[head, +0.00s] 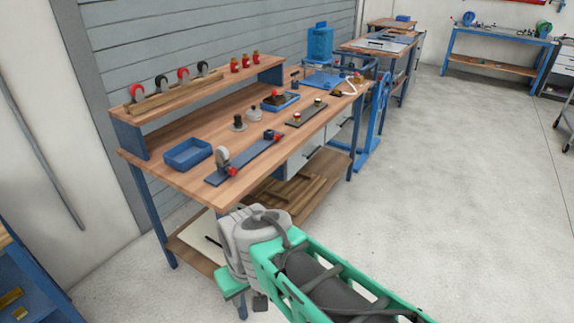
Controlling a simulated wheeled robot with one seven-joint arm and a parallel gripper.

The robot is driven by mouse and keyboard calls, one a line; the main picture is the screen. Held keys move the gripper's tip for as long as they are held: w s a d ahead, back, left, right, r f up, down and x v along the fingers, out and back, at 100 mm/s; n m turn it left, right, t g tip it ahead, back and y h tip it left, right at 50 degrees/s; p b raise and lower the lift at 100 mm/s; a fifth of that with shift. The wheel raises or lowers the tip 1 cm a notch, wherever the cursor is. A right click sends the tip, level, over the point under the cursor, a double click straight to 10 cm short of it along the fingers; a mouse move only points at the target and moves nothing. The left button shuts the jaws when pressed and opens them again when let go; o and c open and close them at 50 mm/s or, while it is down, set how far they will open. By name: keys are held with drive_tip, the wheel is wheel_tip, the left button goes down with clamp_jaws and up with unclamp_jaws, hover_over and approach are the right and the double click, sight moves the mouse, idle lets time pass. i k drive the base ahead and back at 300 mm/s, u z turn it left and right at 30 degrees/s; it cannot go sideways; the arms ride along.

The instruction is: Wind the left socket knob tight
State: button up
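A long blue bar (243,160) lies along the front edge of the wooden workbench. A red knob (232,172) sits at its left end, beside an upright grey wheel-like part (222,156). A second red knob (278,137) sits at its right end, beside a dark block (269,134). How tight either knob is cannot be seen. My arm is in the foreground, below and in front of the bench, clear of the bar. Its grey joint and green parts show, but its fingers cannot be made out, and I see nothing touching the knobs.
A blue tray (187,154) lies left of the bar. Behind it are a dark strip with two knobs (306,110) and small pots (253,115). The raised shelf (205,88) holds several wheels and red bottles. Open floor (460,190) lies to the right.

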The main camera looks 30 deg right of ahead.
sight(232, 171)
drive_tip(key=z, duration=0.35)
drive_tip(key=i, duration=0.35)
drive_tip(key=u, duration=1.1)
